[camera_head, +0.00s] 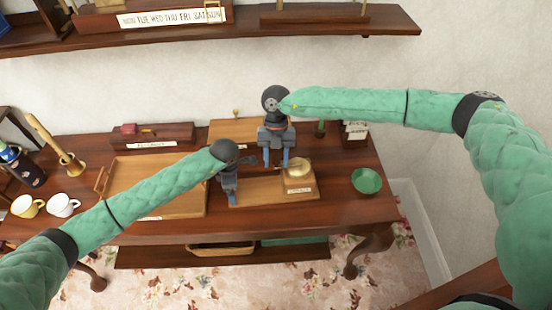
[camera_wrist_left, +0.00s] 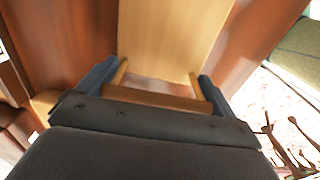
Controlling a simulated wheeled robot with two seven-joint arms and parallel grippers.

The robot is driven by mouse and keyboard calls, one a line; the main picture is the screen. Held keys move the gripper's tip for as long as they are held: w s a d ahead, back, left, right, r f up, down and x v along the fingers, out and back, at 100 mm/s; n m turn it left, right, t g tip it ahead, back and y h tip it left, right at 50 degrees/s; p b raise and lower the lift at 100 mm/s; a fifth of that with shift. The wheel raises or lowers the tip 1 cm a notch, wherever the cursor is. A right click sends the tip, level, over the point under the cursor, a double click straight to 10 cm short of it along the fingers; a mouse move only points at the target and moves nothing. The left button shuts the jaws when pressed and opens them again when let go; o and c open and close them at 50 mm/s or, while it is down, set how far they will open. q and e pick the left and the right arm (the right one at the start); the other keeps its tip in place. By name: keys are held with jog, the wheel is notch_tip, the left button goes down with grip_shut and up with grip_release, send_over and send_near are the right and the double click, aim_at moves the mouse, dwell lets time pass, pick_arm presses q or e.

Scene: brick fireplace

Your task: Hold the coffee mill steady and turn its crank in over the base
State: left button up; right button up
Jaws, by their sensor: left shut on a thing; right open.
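The coffee mill (camera_head: 298,180) is a small wooden box with a brass dome and a pale label. It stands at the right end of a light wooden base (camera_head: 262,188) on the table. I cannot make out its crank clearly. My left gripper (camera_head: 231,198) is at the base's left end. In the left wrist view, its blue fingers (camera_wrist_left: 158,88) are closed around a wooden handle-like bar (camera_wrist_left: 160,98), with the light board beyond. My right gripper (camera_head: 276,160) is open, fingers pointing down, behind and left of the dome; I see nothing held between them.
A wooden tray (camera_head: 140,172) lies left of the base. A green bowl (camera_head: 367,180) stands to the right. A shelf (camera_head: 330,22) runs above the table (camera_head: 340,205).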

jog(key=v, duration=1.2)
pick_arm(q)
jog(key=o, duration=1)
jog(key=shift+c, duration=0.2)
